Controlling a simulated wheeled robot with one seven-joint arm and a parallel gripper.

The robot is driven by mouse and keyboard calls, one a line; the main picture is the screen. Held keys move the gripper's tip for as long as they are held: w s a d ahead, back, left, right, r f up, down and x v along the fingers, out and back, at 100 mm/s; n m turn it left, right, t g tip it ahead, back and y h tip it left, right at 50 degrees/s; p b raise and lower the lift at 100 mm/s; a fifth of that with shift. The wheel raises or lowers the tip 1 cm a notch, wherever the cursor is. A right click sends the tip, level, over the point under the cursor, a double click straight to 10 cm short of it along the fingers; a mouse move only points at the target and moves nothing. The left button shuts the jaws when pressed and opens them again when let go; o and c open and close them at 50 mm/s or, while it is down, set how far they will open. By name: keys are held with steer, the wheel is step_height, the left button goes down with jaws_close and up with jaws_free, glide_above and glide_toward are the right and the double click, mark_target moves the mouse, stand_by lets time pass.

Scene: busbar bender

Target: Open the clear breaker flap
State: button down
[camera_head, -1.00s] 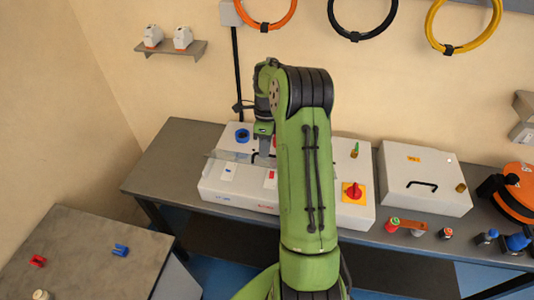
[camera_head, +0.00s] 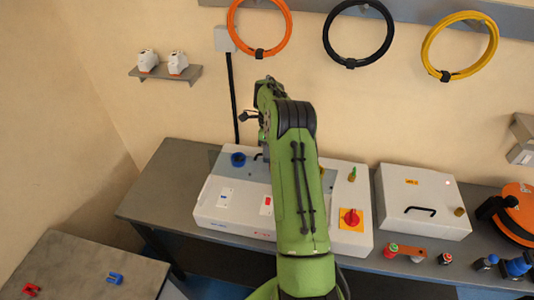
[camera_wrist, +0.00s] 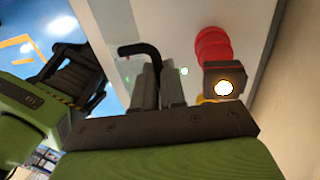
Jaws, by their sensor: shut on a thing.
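The white breaker box (camera_head: 235,222) sits on the long grey bench. The clear flap (camera_head: 213,156) is a faint see-through grey panel at the back left of the box, near a blue round part (camera_head: 238,159). It looks raised, but its exact angle is hard to tell. In the wrist view my gripper (camera_wrist: 160,72) is shut on a black hooked handle (camera_wrist: 138,49), in front of a pale surface. The join between handle and flap cannot be made out. In the head view my arm hides the fingertips.
A red rotary switch (camera_head: 351,218) is on the box's right side. A white case (camera_head: 424,203) with a black handle stands to the right. Small coloured parts and an orange reel (camera_head: 516,208) lie farther right. A red part (camera_wrist: 212,45) is close by in the wrist view.

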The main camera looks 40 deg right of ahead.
steer(key=shift+f, duration=0.3)
steer(key=shift+d, duration=0.1)
stand_by(0.3)
steer(key=c, duration=1.6)
jaws_free()
steer(key=shift+f, duration=0.1)
steer(key=o, duration=0.4)
steer(key=shift+w+d+f, duration=0.1)
steer(key=shift+w+d, duration=0.2)
steer(key=shift+w, duration=0.1)
steer(key=shift+s+a, duration=0.1)
steer(key=shift+r, duration=0.2)
